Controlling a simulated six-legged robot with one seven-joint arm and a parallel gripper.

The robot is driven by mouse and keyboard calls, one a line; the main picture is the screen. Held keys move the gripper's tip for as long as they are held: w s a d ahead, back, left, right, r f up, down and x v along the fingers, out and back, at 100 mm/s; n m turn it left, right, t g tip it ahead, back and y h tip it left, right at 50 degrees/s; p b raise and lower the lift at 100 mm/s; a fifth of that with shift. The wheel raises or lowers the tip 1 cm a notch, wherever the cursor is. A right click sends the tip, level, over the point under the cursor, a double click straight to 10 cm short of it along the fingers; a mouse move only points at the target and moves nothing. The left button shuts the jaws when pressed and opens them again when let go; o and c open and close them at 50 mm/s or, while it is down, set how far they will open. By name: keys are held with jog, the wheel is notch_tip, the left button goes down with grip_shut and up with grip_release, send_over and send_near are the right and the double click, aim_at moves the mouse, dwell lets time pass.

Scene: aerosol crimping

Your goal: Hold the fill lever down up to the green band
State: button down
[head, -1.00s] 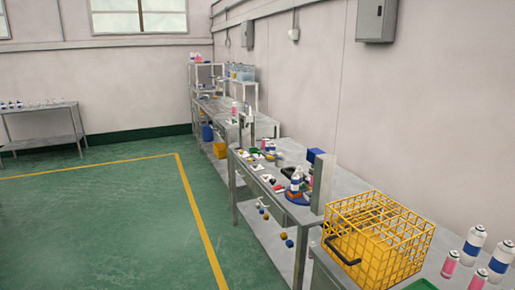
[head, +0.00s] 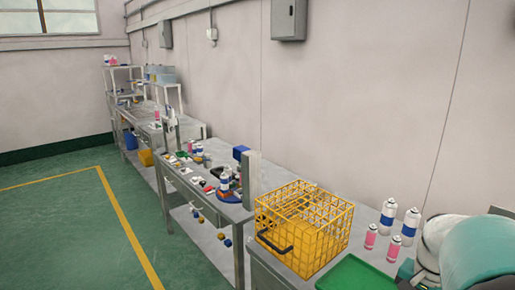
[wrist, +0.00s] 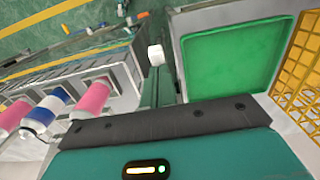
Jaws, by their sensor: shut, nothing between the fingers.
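I cannot make out the fill lever or its green band in either view. A grey upright column (head: 250,180) with a blue block (head: 240,152) stands on the middle bench, with small parts around it; whether the lever belongs to it is too small to tell. My gripper (wrist: 156,55) shows in the wrist view as closed fingers with a white tip. It is shut and empty, beside the green tray. The gripper is outside the head view, where only part of my arm shows at the right edge.
A green tray (head: 355,273) lies in front of a yellow wire basket (head: 262,222) on the near bench; the tray also shows in the wrist view (wrist: 228,60). Several pink and blue-white cans (head: 388,213) stand right of the basket. Green floor (head: 65,240) is open at left.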

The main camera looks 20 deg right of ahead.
jog(key=shift+d+f, duration=0.15)
jog(key=shift+f, duration=2.75)
jog(key=shift+w, duration=0.1)
dwell(4.8)
